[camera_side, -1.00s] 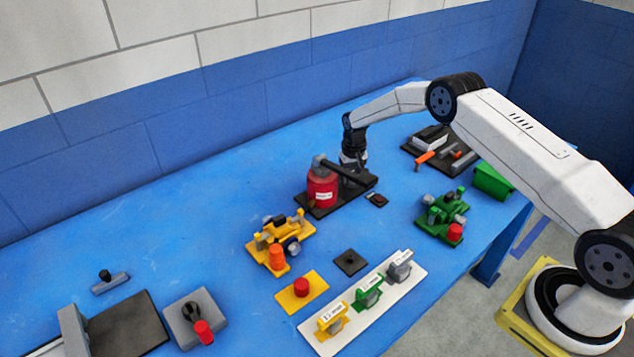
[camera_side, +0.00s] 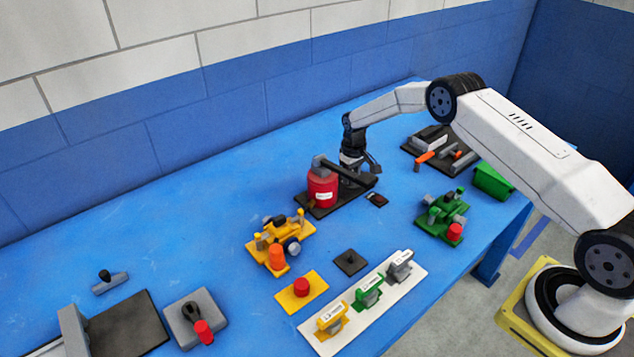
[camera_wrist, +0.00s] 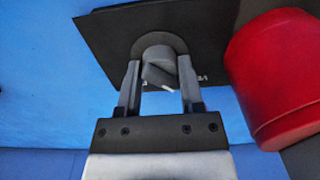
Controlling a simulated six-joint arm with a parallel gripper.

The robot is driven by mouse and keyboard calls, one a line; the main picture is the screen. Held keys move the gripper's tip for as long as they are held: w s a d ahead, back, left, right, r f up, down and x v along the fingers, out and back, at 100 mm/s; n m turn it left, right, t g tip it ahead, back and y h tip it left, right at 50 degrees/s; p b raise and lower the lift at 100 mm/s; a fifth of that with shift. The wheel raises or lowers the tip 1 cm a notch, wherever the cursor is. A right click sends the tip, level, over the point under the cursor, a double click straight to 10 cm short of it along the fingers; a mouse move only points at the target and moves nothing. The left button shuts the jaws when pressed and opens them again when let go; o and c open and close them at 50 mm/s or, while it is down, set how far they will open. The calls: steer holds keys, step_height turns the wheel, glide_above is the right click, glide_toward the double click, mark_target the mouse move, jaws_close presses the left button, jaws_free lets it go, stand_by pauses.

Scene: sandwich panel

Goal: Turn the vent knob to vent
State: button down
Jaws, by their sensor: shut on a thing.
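The vent knob (camera_wrist: 158,74) is grey with a white pointer line and sits on a round grey boss on a dark plate (camera_wrist: 110,30). In the wrist view my gripper (camera_wrist: 159,76) has one finger on each side of the knob and is shut on it. The pointer is slanted, towards the lower right of that picture. Small white lettering beside the knob is partly covered and unreadable. In the side view my gripper (camera_side: 362,168) is low behind the black bar at the red canister (camera_side: 322,187); the knob is hidden there.
The red canister (camera_wrist: 275,75) stands close to the right of my gripper in the wrist view. A black board with tools (camera_side: 455,155), a green fixture (camera_side: 440,213) and a yellow fixture (camera_side: 278,240) stand around. Blue table at the back left is clear.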

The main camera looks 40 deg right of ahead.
stand_by(0.3)
steer(key=shift+c, duration=1.2)
jaws_free()
steer(key=shift+r, duration=0.15)
steer(key=shift+r, duration=3.7)
steer(key=shift+r, duration=0.1)
